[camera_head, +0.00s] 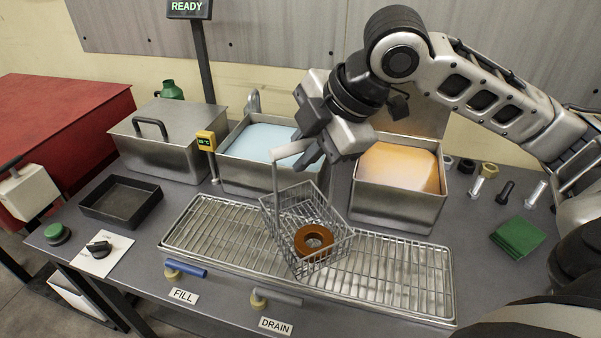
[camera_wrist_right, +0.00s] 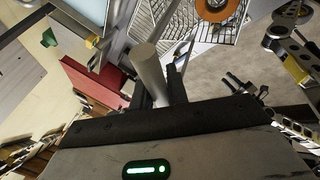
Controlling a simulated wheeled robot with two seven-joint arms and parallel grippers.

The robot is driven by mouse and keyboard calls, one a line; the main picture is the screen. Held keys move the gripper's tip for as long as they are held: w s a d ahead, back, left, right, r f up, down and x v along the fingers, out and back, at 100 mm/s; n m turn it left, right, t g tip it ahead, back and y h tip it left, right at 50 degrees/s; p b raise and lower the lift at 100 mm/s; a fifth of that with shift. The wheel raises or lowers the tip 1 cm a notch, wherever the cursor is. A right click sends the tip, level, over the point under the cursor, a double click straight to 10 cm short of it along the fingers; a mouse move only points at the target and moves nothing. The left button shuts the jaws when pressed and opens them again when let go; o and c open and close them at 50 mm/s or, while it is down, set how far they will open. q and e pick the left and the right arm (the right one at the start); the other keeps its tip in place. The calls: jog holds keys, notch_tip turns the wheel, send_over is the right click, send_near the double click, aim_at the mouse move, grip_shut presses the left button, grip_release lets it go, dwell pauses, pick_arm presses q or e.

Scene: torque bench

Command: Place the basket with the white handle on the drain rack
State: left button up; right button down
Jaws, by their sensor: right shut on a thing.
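The wire basket (camera_head: 283,232) has a white handle (camera_head: 293,149) and holds a brown-orange ring (camera_head: 313,240). My right gripper (camera_head: 308,152) is shut on the white handle, above the bench. The basket hangs tilted over the middle of the drain rack (camera_head: 395,272); whether its bottom touches the rack cannot be told. In the right wrist view the handle (camera_wrist_right: 148,72) lies between the fingers, and the ring (camera_wrist_right: 214,6) shows at the top edge. My left gripper is not in view.
Behind the rack stand a tank of blue liquid (camera_head: 233,175) and a tank of amber liquid (camera_head: 392,207). A lidded steel box (camera_head: 160,150) and a black tray (camera_head: 120,201) are at left. A green cloth stack (camera_head: 518,236) and bolts lie at right. FILL and DRAIN valves line the front.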

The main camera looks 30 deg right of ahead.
jog(key=w+d+f, duration=0.1)
jog(key=w+f, duration=0.2)
jog(key=f, duration=0.4)
jog(key=shift+d+f+b, duration=0.15)
jog(key=shift+d+b, duration=0.2)
jog(key=shift+b, duration=0.05)
jog(key=c, duration=1.4)
grip_release()
jog(key=shift+f, duration=0.1)
jog(key=shift+c, duration=0.2)
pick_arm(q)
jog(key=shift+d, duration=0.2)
pick_arm(e)
jog(key=shift+o, duration=0.3)
pick_arm(q)
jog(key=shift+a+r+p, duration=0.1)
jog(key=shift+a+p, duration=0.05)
jog(key=shift+p, duration=0.15)
pick_arm(e)
jog(key=v, duration=1.2)
